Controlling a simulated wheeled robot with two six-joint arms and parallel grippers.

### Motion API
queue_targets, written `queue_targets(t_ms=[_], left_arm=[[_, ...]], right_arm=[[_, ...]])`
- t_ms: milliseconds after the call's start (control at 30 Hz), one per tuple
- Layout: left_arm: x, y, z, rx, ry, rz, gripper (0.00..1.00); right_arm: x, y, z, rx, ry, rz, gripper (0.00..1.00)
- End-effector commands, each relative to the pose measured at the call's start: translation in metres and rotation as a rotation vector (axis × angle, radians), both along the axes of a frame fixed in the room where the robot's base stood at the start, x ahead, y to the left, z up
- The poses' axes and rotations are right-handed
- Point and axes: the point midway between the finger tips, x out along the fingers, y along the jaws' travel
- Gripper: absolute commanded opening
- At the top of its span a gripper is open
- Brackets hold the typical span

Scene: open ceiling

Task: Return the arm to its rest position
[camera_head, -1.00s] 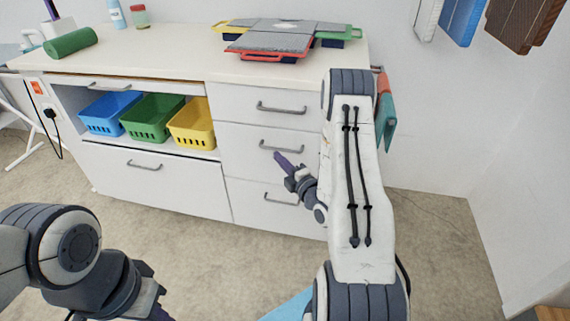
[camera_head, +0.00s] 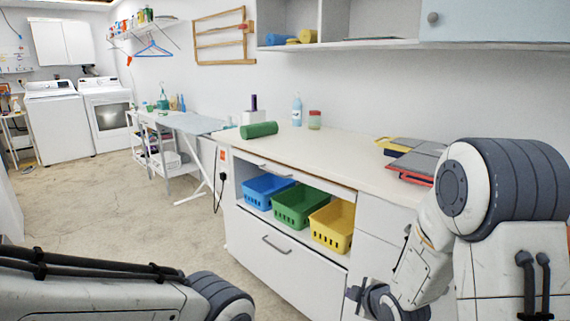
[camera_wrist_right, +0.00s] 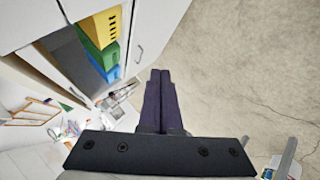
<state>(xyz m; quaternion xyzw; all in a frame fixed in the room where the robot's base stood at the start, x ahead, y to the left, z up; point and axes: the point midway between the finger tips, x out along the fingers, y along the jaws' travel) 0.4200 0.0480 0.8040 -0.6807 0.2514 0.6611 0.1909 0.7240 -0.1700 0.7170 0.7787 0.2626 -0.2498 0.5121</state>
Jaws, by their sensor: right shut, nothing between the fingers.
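My right arm (camera_head: 505,215) is folded at the right of the head view, in front of the white cabinet's drawers. Its right gripper (camera_head: 355,294) shows only in part at the bottom. In the right wrist view the two dark fingers of the right gripper (camera_wrist_right: 160,74) lie together, with nothing between them. The fingers hang over bare floor beside the cabinet front. My left arm (camera_head: 110,292) crosses the bottom left of the head view. Its gripper is out of view.
The white cabinet (camera_head: 290,262) holds blue, green (camera_head: 300,206) and yellow (camera_head: 333,225) baskets. A green roll (camera_head: 259,130) and stacked trays (camera_head: 408,170) lie on top. An ironing board (camera_head: 185,122) and washing machines (camera_head: 60,118) stand farther left. The floor between is open.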

Motion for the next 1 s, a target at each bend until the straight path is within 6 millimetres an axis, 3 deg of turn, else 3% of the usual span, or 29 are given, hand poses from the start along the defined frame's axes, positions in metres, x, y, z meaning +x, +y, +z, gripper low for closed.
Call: queue_targets(t_ms=[33,100,167,300,500,700,1000], left_arm=[[0.0,0.0,0.0,0.0,0.0,0.0,0.0],[0.0,0.0,0.0,0.0,0.0,0.0,0.0],[0.0,0.0,0.0,0.0,0.0,0.0,0.0],[0.0,0.0,0.0,0.0,0.0,0.0,0.0],[0.0,0.0,0.0,0.0,0.0,0.0,0.0],[0.0,0.0,0.0,0.0,0.0,0.0,0.0],[0.0,0.0,0.079,-0.001,-0.001,0.0,0.0]], right_arm=[[-0.012,0.023,0.012,0.03,0.062,-0.024,0.0],[-0.036,0.046,0.021,0.076,0.169,-0.086,0.0],[-0.061,0.065,0.029,0.113,0.259,-0.143,0.0],[-0.13,0.099,0.048,0.181,0.465,-0.281,0.0],[-0.223,0.122,0.069,0.216,0.698,-0.441,0.0],[-0.305,0.124,0.089,0.192,0.883,-0.561,0.0],[-0.305,0.122,0.166,0.188,0.89,-0.577,0.0]])
